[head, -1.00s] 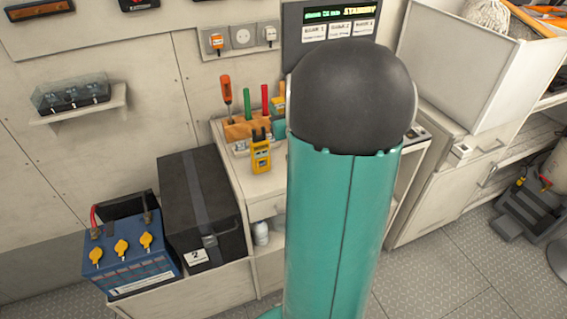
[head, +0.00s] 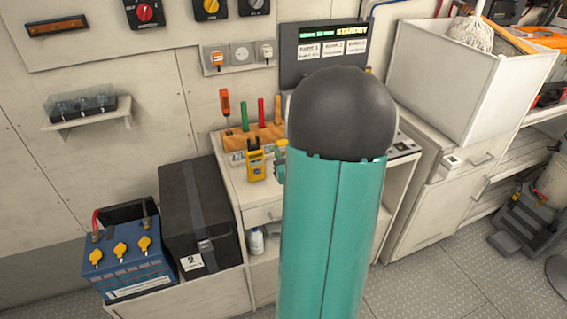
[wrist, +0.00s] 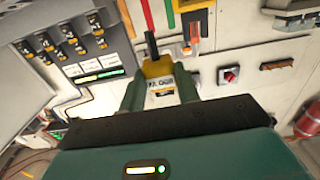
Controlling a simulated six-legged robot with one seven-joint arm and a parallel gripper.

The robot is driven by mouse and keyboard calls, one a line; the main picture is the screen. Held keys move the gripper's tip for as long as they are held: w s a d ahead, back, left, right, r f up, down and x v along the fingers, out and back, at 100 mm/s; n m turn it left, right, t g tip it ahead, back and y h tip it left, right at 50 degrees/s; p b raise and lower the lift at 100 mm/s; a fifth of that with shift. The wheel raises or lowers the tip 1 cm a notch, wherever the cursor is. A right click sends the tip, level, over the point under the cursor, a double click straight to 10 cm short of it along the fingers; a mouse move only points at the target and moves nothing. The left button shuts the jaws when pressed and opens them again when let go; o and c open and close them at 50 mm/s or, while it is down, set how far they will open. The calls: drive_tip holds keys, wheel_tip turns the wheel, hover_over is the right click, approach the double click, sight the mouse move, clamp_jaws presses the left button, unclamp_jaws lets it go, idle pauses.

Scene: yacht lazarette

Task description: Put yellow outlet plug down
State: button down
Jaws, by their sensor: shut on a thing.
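My gripper (wrist: 160,85) is shut on the yellow outlet plug (wrist: 158,70), a yellow piece with a pale, dark-lettered label between the teal fingers. A black bar shows just above it in the wrist view. In the head view my arm hides most of the gripper. Only a bit of teal (head: 280,172) and a small yellow part show at the arm's left edge, by the white worktop (head: 226,168). I cannot tell whether the plug touches the worktop.
A yellow tester (head: 256,165) with black prongs stands left of my gripper, before a wooden tool rack (head: 240,142). A wall socket strip (head: 240,55) is above. A blue battery (head: 128,258) and a black box (head: 200,210) stand at left.

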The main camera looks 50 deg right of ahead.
drive_tip(key=w+d+f, duration=0.1)
drive_tip(key=d+f, duration=0.1)
drive_tip(key=w+d+f, duration=0.2)
drive_tip(key=d+f, duration=0.1)
drive_tip(key=w+d+f, duration=0.2)
drive_tip(key=f, duration=0.1)
drive_tip(key=shift+w+d, duration=0.25)
drive_tip(key=shift+f, duration=1.45)
drive_tip(key=shift+f, duration=0.4)
drive_tip(key=shift+f, duration=0.2)
drive_tip(key=c, duration=1)
unclamp_jaws()
drive_tip(key=shift+f, duration=0.15)
